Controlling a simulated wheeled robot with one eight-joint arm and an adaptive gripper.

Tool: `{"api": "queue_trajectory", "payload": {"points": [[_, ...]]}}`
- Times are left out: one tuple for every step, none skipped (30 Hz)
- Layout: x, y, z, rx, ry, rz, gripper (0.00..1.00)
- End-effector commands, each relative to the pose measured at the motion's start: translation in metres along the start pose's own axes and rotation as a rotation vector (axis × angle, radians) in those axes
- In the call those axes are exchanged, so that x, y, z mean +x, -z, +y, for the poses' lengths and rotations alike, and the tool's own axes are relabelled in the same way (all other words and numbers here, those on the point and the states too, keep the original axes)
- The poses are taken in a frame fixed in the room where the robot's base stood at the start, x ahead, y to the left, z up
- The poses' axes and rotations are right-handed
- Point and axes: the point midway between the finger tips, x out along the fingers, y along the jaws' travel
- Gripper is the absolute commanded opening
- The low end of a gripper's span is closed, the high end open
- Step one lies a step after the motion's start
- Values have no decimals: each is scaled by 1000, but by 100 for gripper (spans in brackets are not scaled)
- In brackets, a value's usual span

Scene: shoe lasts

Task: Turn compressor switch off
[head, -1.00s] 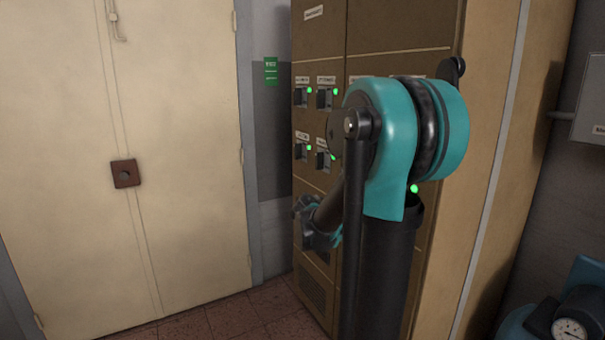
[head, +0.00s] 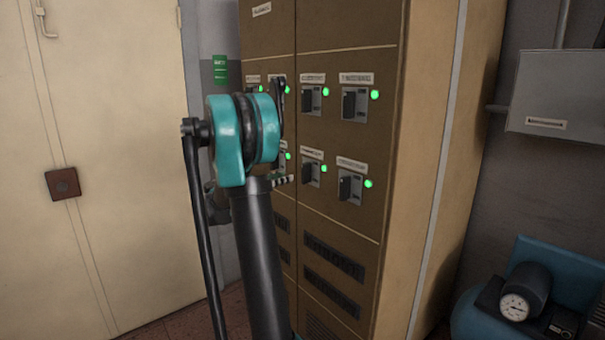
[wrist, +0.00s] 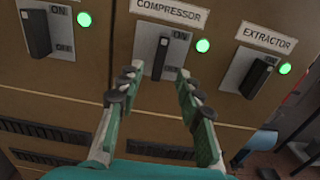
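The compressor switch (wrist: 160,58) is a dark lever on a light plate under a label reading COMPRESSOR, in the middle of the wrist view. ON shows at its plate's top, and the green lamp (wrist: 203,46) beside it is lit. In the head view the switch (head: 309,173) is in the lower row of the brown cabinet. My gripper (wrist: 157,80) is open and empty, with one finger to each side below the lever. The fingertips appear short of the lever; contact cannot be made out. In the head view my arm partly hides the gripper.
The extractor switch (wrist: 257,78) is close on the right and another switch (wrist: 36,34) on the left, both with lit green lamps. The brown cabinet (head: 340,225) carries more switches above. A blue tank with a gauge (head: 515,306) stands at the right; cream doors (head: 110,130) are at the left.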

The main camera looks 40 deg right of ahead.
Motion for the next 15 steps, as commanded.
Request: {"api": "queue_trajectory", "payload": {"points": [[12, 0, -1, 0, 4, 0, 36], [18, 0, -1, 0, 4, 0, 36], [26, 0, -1, 0, 4, 0, 36], [32, 0, -1, 1, 3, 0, 36], [38, 0, -1, 1, 4, 1, 36], [46, 0, -1, 1, 4, 1, 36], [51, 0, -1, 1, 3, 1, 36], [57, 0, -1, 1, 4, 1, 36], [64, 0, -1, 1, 3, 1, 36], [69, 0, -1, 1, 2, 1, 36], [74, 0, -1, 1, 3, 1, 36], [80, 0, -1, 1, 3, 1, 36], [83, 0, 0, 1, 2, 1, 36], [87, 0, 0, 1, 1, 1, 36], [91, 0, 0, 1, 2, 1, 36]]}}
